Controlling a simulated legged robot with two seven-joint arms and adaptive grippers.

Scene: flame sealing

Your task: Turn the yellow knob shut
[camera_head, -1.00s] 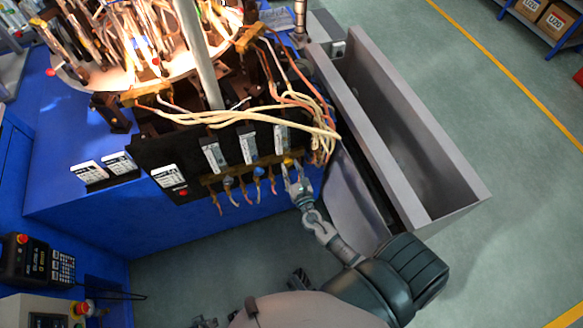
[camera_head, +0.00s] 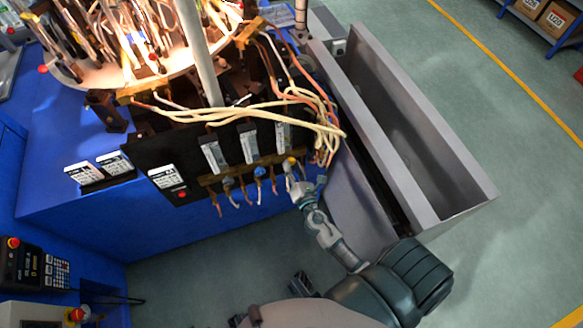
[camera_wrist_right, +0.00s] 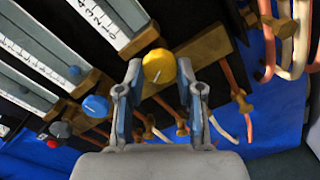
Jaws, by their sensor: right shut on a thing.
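The yellow knob (camera_head: 290,161) is at the right end of the brass bar on the front of the blue machine. In the right wrist view the round yellow knob (camera_wrist_right: 158,66) shows a pale line on its face, slanting from upper right to lower left. My right gripper (camera_wrist_right: 158,72) has one finger on each side of the knob and is shut on it. In the head view my right gripper (camera_head: 292,174) reaches up to the bar from below and partly covers the knob's lower side. I do not see my left gripper clearly.
Flow scales (camera_head: 248,146) stand above the bar. Cream and orange hoses (camera_head: 320,130) hang close on the right. A grey metal trough (camera_head: 425,150) stands right of the machine.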

